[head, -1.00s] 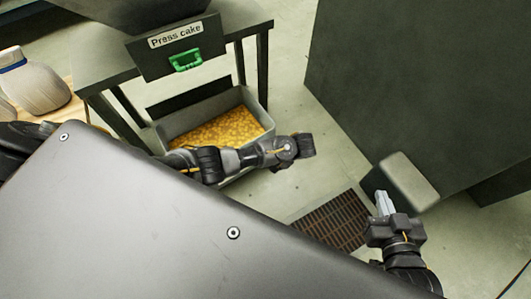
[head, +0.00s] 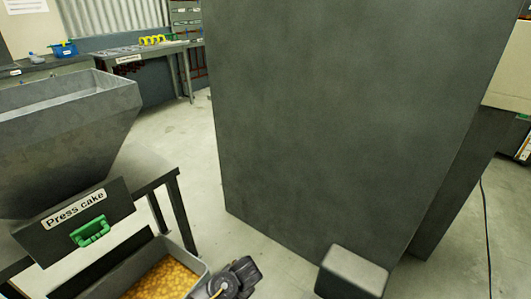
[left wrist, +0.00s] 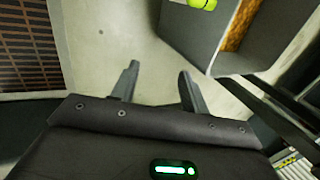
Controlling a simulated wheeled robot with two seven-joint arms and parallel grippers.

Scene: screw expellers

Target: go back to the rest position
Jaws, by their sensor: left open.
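My left gripper (left wrist: 160,84) is open in the left wrist view, with nothing between its two fingers and pale floor beyond them. In the head view only a dark part of my left arm shows at the bottom, beside the grey bin (head: 203,275); its fingers are not visible there. The bin holds yellow-orange press cake (head: 160,281) and also shows in the left wrist view (left wrist: 208,40), apart from the fingers. My right gripper is in neither view.
A grey hopper (head: 70,125) stands at left above a "Press cake" drawer with a green handle (head: 90,231). A large dark cabinet (head: 330,110) fills the middle, with a grey block (head: 352,270) before it. A floor grate (left wrist: 28,45) lies left in the wrist view. Workbenches stand behind.

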